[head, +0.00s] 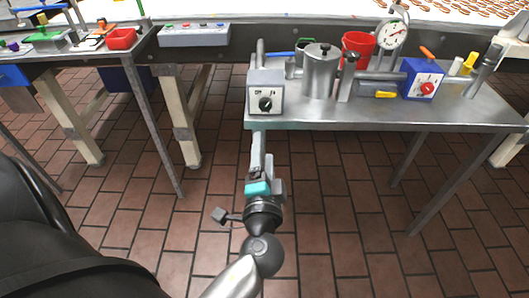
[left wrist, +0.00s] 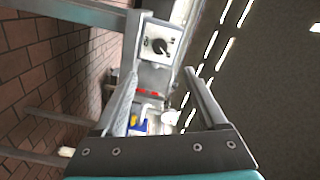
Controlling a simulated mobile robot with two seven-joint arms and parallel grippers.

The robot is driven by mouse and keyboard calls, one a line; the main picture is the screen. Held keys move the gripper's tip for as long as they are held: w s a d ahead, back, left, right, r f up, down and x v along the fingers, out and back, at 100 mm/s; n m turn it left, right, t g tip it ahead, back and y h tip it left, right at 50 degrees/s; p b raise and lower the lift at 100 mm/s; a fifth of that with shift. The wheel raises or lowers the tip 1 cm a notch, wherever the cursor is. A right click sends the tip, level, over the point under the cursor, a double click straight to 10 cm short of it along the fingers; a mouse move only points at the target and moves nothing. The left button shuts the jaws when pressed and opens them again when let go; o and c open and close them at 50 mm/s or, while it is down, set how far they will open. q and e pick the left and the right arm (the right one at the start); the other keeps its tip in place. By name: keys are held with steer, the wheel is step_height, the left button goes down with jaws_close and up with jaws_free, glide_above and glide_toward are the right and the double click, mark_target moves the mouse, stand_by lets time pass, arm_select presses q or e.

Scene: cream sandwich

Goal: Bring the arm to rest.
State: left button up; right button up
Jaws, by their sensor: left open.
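My left gripper (head: 259,140) is in front of the near left corner of the steel table (head: 460,114) in the head view, with its arm coming up from the bottom of the picture. In the left wrist view the two fingers of my left gripper (left wrist: 161,73) stand well apart, and I see nothing held between them. Beyond the fingertips is a grey box with a black dial (left wrist: 158,45). The same dial box (head: 265,92) sits on the table's left end, just past the gripper. My right gripper is not in view.
On the table stand a steel pot (head: 320,72), a red bucket (head: 357,47), a round gauge (head: 391,36) and a blue box with a red knob (head: 422,80). A second table (head: 78,48) is at left. Tiled floor (head: 330,210) is open in front.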

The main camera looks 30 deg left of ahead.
arm_select(q)
steer(key=shift+f, duration=0.1)
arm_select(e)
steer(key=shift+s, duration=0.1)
arm_select(q)
steer(key=s+d+f+g+h+p, duration=0.1)
steer(key=s+d+f+g+h, duration=0.1)
steer(key=f, duration=0.7)
steer(key=s+d+f+g+h, duration=0.1)
steer(key=s+f+g+h, duration=0.15)
steer(key=f, duration=0.75)
steer(key=s+d+f+g+h+p, duration=0.1)
steer(key=d+f+g+h, duration=0.15)
steer(key=f, duration=0.65)
steer(key=s+a+f+n+g+h, duration=0.1)
steer(key=s+a+f+n+g, duration=0.1)
steer(key=s+f, duration=0.6)
steer(key=s+a+f+n+g+h+p, duration=0.1)
steer(key=s+a+f+n+g, duration=0.2)
steer(key=s+f, duration=0.5)
steer(key=s, duration=0.7)
steer(key=shift+a+f+g, duration=0.15)
steer(key=shift+a+g, duration=0.05)
steer(key=shift+g, duration=0.2)
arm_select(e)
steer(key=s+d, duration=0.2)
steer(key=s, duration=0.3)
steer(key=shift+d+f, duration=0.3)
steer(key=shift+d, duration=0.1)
